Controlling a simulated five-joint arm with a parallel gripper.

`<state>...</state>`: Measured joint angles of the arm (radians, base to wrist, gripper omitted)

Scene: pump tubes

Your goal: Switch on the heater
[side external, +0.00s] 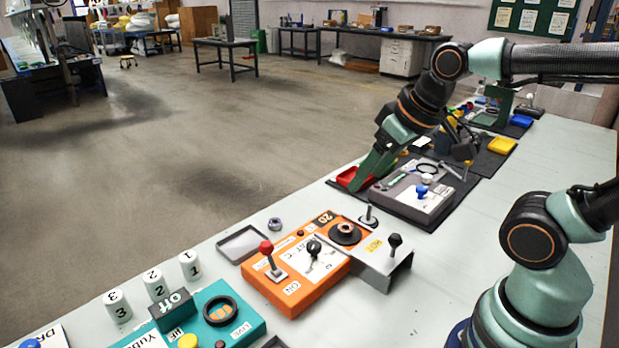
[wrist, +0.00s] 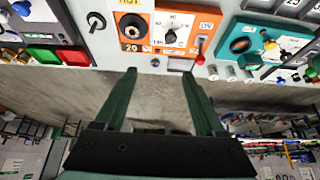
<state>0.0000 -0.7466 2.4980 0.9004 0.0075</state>
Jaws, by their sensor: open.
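An orange box (side external: 285,290) stands on the bench. It carries a red-knobbed lever (side external: 266,247), a dial with a black knob (side external: 314,247), and an ON label (side external: 291,287). The lever leans away from the ON label. In the wrist view the orange box (wrist: 155,40) is at the top centre, with the red lever (wrist: 200,58) at its right and the ON label (wrist: 207,26) above the lever. My gripper (wrist: 160,76) is open and empty. In the side view its green fingers (side external: 372,172) are by a red tray, well beyond the orange box.
A grey plate with a black-knobbed lever (side external: 395,241) and a HOT label (side external: 373,246) adjoins the orange box. A teal box (side external: 235,327) and white numbered cylinders (side external: 155,284) stand nearer. A grey box (side external: 412,202) and a red tray (side external: 346,178) lie near my gripper.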

